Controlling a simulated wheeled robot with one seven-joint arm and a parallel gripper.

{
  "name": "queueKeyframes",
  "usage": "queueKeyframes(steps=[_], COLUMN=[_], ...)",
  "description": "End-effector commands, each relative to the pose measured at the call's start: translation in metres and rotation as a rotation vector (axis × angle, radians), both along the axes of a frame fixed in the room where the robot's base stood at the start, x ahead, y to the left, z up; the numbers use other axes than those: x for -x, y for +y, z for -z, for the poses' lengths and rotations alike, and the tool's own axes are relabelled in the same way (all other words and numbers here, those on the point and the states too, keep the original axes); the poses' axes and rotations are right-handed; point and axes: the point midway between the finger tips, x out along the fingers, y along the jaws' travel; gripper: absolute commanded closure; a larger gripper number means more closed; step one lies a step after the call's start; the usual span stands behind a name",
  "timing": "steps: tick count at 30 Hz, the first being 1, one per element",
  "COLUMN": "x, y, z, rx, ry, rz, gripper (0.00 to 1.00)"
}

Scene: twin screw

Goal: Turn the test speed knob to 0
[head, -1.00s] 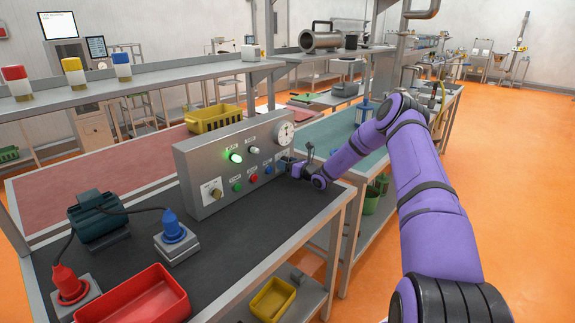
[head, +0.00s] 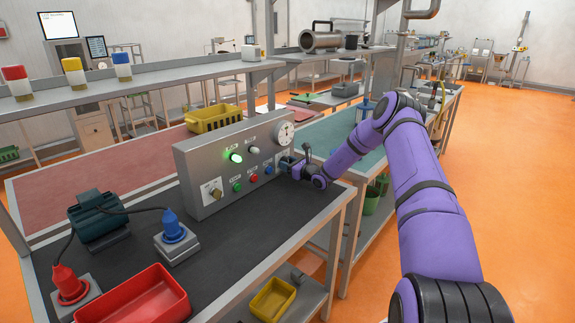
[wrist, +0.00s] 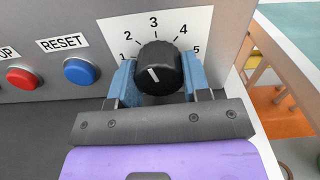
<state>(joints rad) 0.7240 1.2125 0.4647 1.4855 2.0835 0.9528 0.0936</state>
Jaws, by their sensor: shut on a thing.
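The black round knob (wrist: 158,68) sits on a white dial plate (wrist: 168,22) whose visible numbers run from 1 to 5. The 0 mark is not visible. A short white line marks the knob's face, low and left of its middle; I cannot tell which number it stands for. My gripper (wrist: 158,80) has one blue finger on each side of the knob and is shut on it. In the head view my gripper (head: 290,165) is at the right end of the grey control panel (head: 205,155) and largely hides the knob.
A blue RESET button (wrist: 81,71) and a red button (wrist: 22,78) are left of the knob. The panel also carries a lit green lamp (head: 236,158), a round gauge (head: 284,132) and another knob (head: 216,194). A red tray (head: 140,300) lies at the bench's front left.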

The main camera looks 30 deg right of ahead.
Motion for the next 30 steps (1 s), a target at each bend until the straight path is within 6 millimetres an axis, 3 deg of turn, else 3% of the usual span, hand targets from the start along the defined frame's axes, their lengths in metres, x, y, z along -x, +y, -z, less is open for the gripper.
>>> queueKeyframes(steps=[30], x=[-0.0005], y=[-0.0023], z=[-0.001], rx=[0.908], ry=[-0.329], rz=[0.0], gripper=[0.8])
